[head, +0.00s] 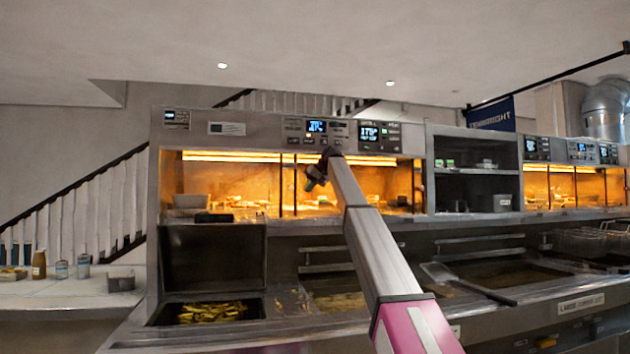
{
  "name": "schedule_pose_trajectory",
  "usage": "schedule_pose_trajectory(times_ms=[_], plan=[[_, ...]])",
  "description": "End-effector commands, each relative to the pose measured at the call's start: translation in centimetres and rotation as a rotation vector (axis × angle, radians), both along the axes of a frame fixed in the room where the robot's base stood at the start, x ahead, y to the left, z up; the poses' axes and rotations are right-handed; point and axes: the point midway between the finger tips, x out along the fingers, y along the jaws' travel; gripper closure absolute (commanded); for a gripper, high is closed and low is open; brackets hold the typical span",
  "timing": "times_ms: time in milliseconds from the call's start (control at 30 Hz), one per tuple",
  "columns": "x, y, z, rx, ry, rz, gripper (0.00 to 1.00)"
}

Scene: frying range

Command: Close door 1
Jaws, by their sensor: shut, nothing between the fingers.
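A steel heated cabinet (265,128) spans the middle of the head view, with a lit orange interior behind its front opening. Dark upright edges (288,190) stand left of my gripper; they look like door or pane edges. No number marking door 1 is readable, and I cannot tell which panel it is or how far open it stands. My gripper (310,185) is small and dark at the end of my raised arm, in front of the cabinet's middle. It is shut and empty. I cannot tell whether it touches a door edge. My arm hides part of the cabinet's right half.
Fryer vats (510,272) line the counter below, one with a long-handled tool (468,284) across it. A bin of fried food (212,312) sits lower left. Open dark shelves (478,173) stand right of the cabinet. Bottles (39,264) stand on the left counter.

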Motion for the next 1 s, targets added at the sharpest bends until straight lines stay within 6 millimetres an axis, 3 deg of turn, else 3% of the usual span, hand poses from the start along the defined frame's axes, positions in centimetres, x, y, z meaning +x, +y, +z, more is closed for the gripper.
schedule_pose_trajectory(times_ms=[100, 233, 767, 1000], plan=[[-0.6, 2.0, 0.3, -0.001, -0.002, 0.002, 1.00], [-0.9, 3.3, 0.5, 0.000, 0.001, 0.000, 1.00], [-1.2, 4.2, 0.6, 0.000, 0.001, 0.000, 1.00], [-2.3, 8.0, 0.6, 0.001, 0.000, 0.003, 1.00]])
